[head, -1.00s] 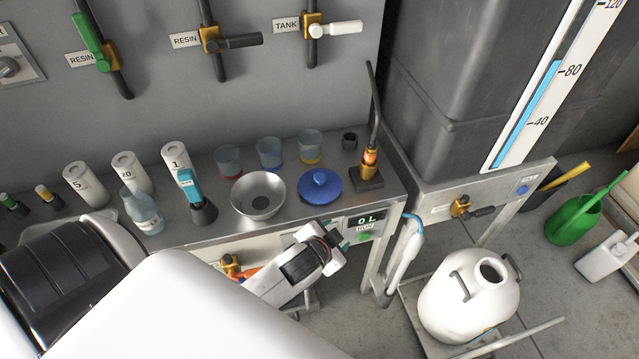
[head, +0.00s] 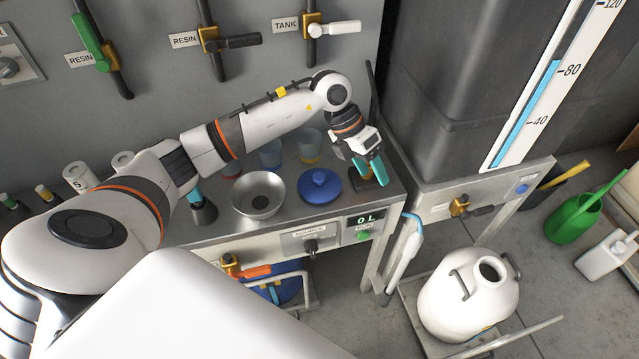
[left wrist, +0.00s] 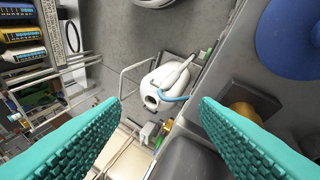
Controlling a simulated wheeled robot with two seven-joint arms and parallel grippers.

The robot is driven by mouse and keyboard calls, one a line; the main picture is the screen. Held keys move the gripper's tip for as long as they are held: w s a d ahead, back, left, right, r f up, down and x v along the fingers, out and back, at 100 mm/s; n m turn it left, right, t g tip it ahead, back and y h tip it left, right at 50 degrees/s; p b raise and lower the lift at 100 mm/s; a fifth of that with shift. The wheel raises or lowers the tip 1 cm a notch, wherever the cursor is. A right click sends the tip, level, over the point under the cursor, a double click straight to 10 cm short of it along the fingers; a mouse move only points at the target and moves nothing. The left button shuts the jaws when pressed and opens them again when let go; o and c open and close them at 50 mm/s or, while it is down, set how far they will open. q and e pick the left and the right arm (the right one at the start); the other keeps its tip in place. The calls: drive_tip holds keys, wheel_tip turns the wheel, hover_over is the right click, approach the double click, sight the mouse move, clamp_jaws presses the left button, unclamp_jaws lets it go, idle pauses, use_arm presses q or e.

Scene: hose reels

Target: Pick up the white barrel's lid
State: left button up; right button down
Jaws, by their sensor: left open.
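The white barrel (head: 455,303) stands on the low trolley at the lower right, its round mouth uncovered. It also shows between my fingers in the left wrist view (left wrist: 158,92). A blue round lid with a knob (head: 320,187) lies on the bench right of the metal bowl; I cannot tell whether it belongs to the white barrel. Part of it shows at the top right of the left wrist view (left wrist: 290,38). My left gripper (head: 377,172), with teal fingers, is open and empty above the bench's right end, right of the blue lid.
A blue container (head: 285,290) is under the bench. A green can (head: 572,220) stands on the floor at right.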

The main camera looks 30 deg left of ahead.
use_arm(q)
drive_tip(key=a+r+n+g+y, duration=0.15)
drive_tip(key=a+y, duration=0.45)
drive_tip(key=a, duration=0.7)
drive_tip(key=p, duration=0.1)
hover_over(319, 176)
drive_tip(key=shift+m+t, duration=0.25)
wheel_tip(319, 176, down, 4)
drive_tip(key=shift+w+f, duration=0.1)
drive_tip(key=shift+f, duration=0.1)
drive_tip(key=shift+f+p, duration=0.95)
drive_tip(key=shift+f, duration=2.25)
drive_tip(key=shift+c, duration=0.5)
clamp_jaws()
